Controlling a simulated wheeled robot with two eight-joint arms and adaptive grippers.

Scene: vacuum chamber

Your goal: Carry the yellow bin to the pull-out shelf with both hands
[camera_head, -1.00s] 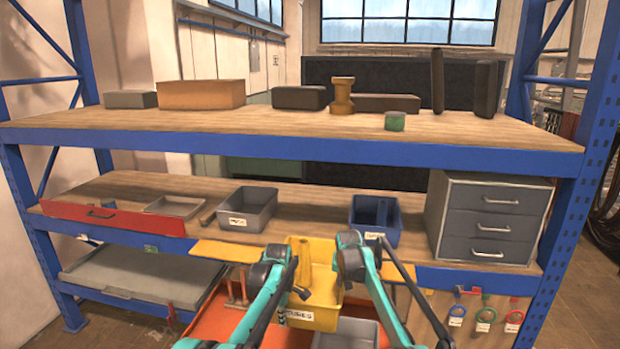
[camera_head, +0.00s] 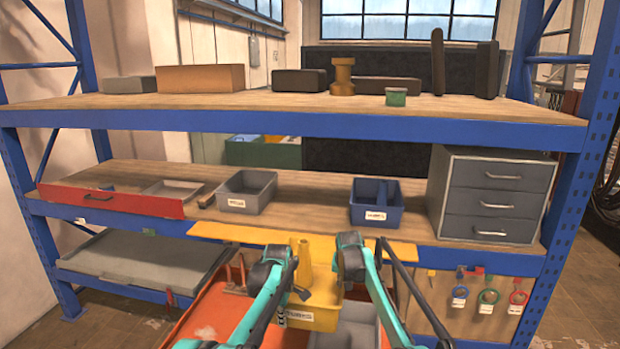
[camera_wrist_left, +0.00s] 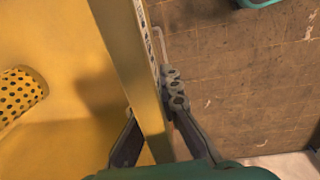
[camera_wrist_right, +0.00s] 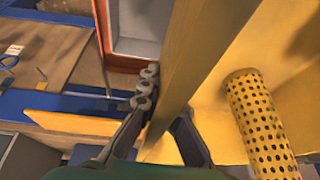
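The yellow bin (camera_head: 322,317) is in front of me in the head view, with a yellow perforated cylinder (camera_wrist_right: 262,125) in it. My left gripper (camera_wrist_left: 155,125) has one finger inside and one outside the bin's wall, shut on it. My right gripper (camera_wrist_right: 162,120) holds the opposite wall likewise. The arms hide part of the bin. A flat yellow board (camera_head: 225,233) juts from the middle shelf just behind the bin. A grey pull-out tray (camera_head: 140,265) is at lower left. I cannot tell which is the pull-out shelf.
A red-orange tray (camera_head: 205,325) with a grey bin (camera_head: 352,333) lies below the yellow bin. The middle shelf holds a grey bin (camera_head: 246,190), a blue bin (camera_head: 377,215) and a drawer cabinet (camera_head: 492,200). A blue upright (camera_head: 575,200) stands at right.

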